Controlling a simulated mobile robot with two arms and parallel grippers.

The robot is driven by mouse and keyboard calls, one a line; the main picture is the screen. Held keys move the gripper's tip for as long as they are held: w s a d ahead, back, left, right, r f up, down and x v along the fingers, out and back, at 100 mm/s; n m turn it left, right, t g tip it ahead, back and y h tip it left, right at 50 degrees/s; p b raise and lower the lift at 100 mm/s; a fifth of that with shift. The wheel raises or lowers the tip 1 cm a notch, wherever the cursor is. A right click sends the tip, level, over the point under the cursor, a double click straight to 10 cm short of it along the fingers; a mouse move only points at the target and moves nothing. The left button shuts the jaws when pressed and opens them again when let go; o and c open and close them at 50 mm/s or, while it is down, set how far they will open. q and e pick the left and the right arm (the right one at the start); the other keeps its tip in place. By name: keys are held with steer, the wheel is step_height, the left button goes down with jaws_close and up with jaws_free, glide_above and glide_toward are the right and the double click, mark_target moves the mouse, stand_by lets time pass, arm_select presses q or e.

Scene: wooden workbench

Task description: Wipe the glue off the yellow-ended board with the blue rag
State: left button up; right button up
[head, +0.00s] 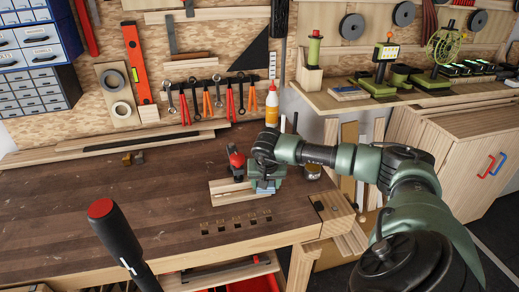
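A pale wooden board (226,191) lies on the dark bench top near its right end. No yellow end or glue can be made out on it from here. My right gripper (265,181) points down over the right part of the board. A small blue rag (264,188) shows right under its fingertips, against the board; the gripper appears shut on it, though the fingers are partly hidden by the wrist. My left gripper is not in view.
A red and black tool (236,160) stands beside the board. The bench's left is mostly clear.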

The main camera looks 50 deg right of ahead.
steer(key=shift+s+d, duration=0.35)
steer(key=shift+d, duration=0.3)
steer(key=shift+f+b, duration=0.15)
steer(key=shift+b, duration=0.25)
steer(key=shift+a, duration=0.15)
steer(key=shift+w+a, duration=0.5)
steer(key=shift+a, duration=0.35)
steer(key=shift+w+a, duration=0.45)
steer(key=shift+a, duration=0.35)
steer(key=shift+w+a, duration=0.5)
steer(key=shift+a, duration=0.35)
steer(key=shift+w+a, duration=0.55)
steer(key=shift+a, duration=0.25)
steer(key=shift+w+a, duration=0.5)
steer(key=shift+a, duration=0.3)
steer(key=shift+w+a, duration=0.55)
steer(key=shift+a, duration=0.25)
steer(key=shift+w+a+b, duration=0.3)
steer(key=shift+w+a, duration=0.35)
steer(key=shift+a, duration=0.4)
steer(key=shift+w+a+b, duration=0.25)
steer(key=shift+w+a, duration=0.4)
steer(key=shift+a, duration=0.4)
steer(key=shift+w+a+b, duration=0.3)
steer(key=shift+w+a, duration=0.35)
steer(key=shift+a, duration=0.4)
steer(key=shift+r+p, duration=1.9)
steer(key=shift+r, duration=1.15)
